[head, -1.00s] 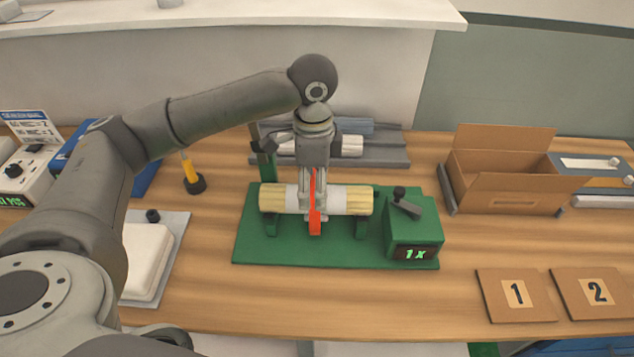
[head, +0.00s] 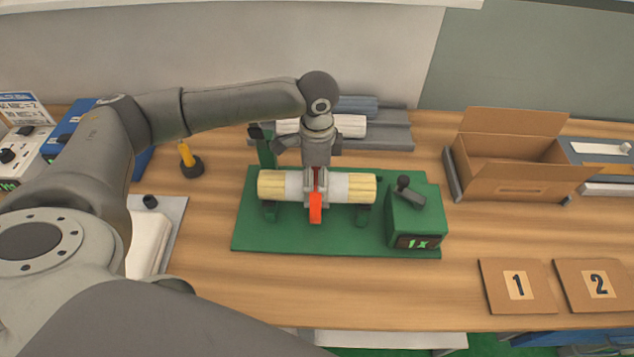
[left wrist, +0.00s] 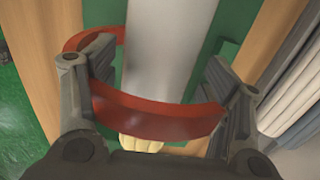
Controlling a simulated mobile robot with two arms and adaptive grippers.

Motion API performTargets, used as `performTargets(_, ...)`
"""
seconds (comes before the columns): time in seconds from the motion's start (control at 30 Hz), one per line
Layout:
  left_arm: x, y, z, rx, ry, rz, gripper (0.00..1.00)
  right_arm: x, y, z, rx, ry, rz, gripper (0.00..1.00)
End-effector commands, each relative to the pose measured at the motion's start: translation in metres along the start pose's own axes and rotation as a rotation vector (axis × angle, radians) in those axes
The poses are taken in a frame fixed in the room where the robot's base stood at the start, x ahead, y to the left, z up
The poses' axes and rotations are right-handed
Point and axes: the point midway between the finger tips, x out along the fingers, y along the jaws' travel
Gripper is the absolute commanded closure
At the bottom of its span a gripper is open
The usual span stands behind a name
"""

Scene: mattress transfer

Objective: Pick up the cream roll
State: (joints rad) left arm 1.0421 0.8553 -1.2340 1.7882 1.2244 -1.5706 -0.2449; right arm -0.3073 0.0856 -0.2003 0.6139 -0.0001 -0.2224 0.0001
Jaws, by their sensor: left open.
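The cream roll (head: 361,189) lies across dark green supports on a green base. It has cream ends and a white wrap around its middle. In the left wrist view the white wrap (left wrist: 163,50) runs down the centre, with a cream end at the bottom. My left gripper (head: 315,192) is over the roll's middle, pointing down. A red band (head: 316,209) curves across the roll at the gripper and also shows in the left wrist view (left wrist: 160,114). Finger contact below is hidden. My right gripper is out of view.
A green box with a lever and a "1x" display (head: 418,219) stands right of the roll. A green post (head: 266,152) is behind its left end. Other rolls (head: 352,127) lie on a grey rack behind. An open cardboard box (head: 508,183) is at the right.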

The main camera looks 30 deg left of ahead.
Motion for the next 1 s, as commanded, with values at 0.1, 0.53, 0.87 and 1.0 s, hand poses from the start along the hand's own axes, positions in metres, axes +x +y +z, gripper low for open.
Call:
performTargets(0.1, 0.015, 0.000, 0.000, 0.000, -0.001, 0.003, 0.28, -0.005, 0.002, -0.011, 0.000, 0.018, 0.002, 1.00)
performTargets(0.53, 0.023, 0.000, -0.001, 0.002, 0.001, 0.000, 0.40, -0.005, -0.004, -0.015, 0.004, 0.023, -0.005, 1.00)
performTargets(0.87, 0.022, 0.000, -0.001, 0.001, 0.002, -0.001, 0.72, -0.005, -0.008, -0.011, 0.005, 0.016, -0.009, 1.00)
performTargets(1.0, 0.021, -0.001, -0.001, 0.001, 0.002, -0.001, 0.73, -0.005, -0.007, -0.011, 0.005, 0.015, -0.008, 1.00)
